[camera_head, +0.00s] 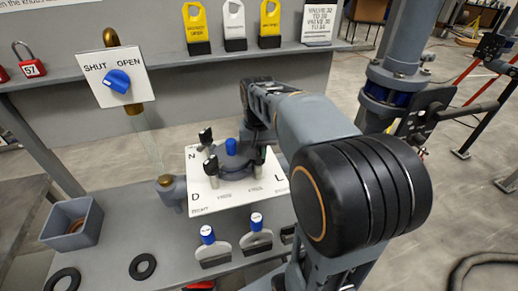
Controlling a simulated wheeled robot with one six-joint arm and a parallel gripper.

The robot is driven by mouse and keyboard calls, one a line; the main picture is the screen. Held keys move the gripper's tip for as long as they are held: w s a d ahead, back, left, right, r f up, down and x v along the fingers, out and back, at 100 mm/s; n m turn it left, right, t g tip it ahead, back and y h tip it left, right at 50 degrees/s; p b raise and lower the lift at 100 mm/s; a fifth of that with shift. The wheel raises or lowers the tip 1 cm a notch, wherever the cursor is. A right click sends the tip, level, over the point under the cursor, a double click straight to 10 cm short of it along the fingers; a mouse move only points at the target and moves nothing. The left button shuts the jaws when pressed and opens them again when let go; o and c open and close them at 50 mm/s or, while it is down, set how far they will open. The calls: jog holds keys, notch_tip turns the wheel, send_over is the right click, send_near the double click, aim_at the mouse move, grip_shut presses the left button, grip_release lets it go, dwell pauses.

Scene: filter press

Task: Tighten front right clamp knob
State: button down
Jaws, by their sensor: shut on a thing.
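The round dark filter press (234,172) sits on a white lettered board on the bench, with a blue knob (231,146) on top. Black clamp knobs stand at its back left (205,137) and front left (211,165). My gripper (260,153) points down at the right side of the press, below my wrist. It is shut on a clamp knob there, seemingly the front right one. My arm hides most of that knob and the fingertips, so the exact grip cannot be made out.
A blue-handled valve (117,82) with a SHUT/OPEN plate stands at the left. Two blue-topped grey holders (208,235) stand in front of the board. A grey bin (72,224) and black rings (142,267) lie at left. A shelf (180,61) with tags runs behind.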

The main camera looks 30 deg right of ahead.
jog(key=n+p, duration=0.1)
jog(key=n, duration=0.5)
jog(key=shift+n, duration=0.3)
jog(key=n, duration=0.4)
jog(key=shift+n, duration=0.7)
jog(key=c, duration=1)
grip_release()
jog(key=shift+c, duration=0.2)
notch_tip(320, 180, up, 14)
jog(key=p, duration=0.1)
jog(key=shift+f, duration=0.1)
